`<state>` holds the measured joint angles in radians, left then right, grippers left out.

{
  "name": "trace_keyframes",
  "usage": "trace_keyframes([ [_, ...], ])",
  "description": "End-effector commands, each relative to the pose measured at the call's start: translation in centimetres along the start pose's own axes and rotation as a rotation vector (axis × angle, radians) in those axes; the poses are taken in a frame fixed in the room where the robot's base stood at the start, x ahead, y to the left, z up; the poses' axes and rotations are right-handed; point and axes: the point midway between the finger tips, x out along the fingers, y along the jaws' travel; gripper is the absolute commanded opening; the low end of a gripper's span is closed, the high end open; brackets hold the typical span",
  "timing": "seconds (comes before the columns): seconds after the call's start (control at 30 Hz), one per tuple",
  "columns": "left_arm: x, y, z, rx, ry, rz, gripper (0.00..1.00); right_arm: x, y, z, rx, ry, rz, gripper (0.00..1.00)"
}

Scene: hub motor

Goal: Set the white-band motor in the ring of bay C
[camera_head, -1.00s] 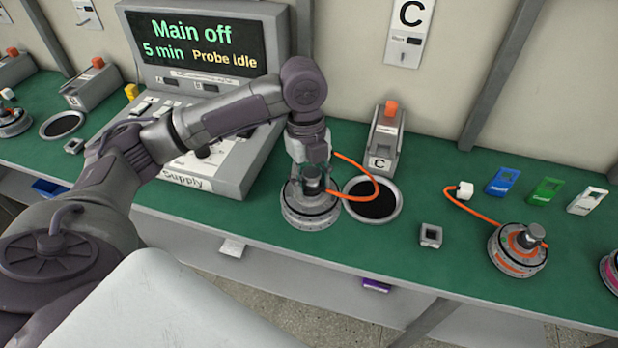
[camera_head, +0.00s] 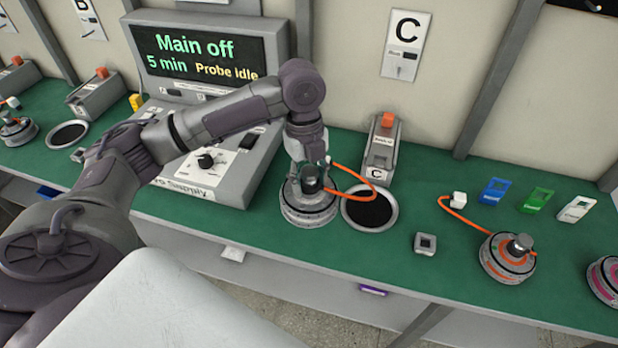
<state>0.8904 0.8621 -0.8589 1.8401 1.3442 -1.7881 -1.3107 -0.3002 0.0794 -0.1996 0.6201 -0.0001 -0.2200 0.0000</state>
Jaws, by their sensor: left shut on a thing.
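The motor (camera_head: 308,209) in my left gripper is a grey-white disc with a pale band and an orange cable (camera_head: 352,177). My left gripper (camera_head: 312,180) points down and is shut on its top. The motor is at the left side of the bay C ring (camera_head: 392,217), beside it, not over its centre. The ring has a light grey rim and a dark inside, in front of the switch box (camera_head: 381,150) marked C. Whether the motor touches the bench cannot be told. My right gripper is not in view.
The supply console (camera_head: 205,160) stands left of my gripper. A small grey socket block (camera_head: 425,243) sits right of the ring. An orange-band motor (camera_head: 507,258), a pink-band motor (camera_head: 606,277) and blue, green and white tags (camera_head: 493,191) are farther right.

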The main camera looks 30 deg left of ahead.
Motion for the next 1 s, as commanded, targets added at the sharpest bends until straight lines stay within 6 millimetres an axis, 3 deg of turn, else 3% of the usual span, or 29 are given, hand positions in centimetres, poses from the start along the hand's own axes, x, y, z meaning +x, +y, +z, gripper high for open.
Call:
trace_keyframes([
  [0.5, -0.6, -5.6, -0.1, 0.002, 0.001, -0.008, 0.00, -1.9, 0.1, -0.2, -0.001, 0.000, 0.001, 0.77],
  [1.0, -0.4, -11.7, 0.1, 0.001, 0.000, -0.007, 0.00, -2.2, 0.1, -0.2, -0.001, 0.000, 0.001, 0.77],
])
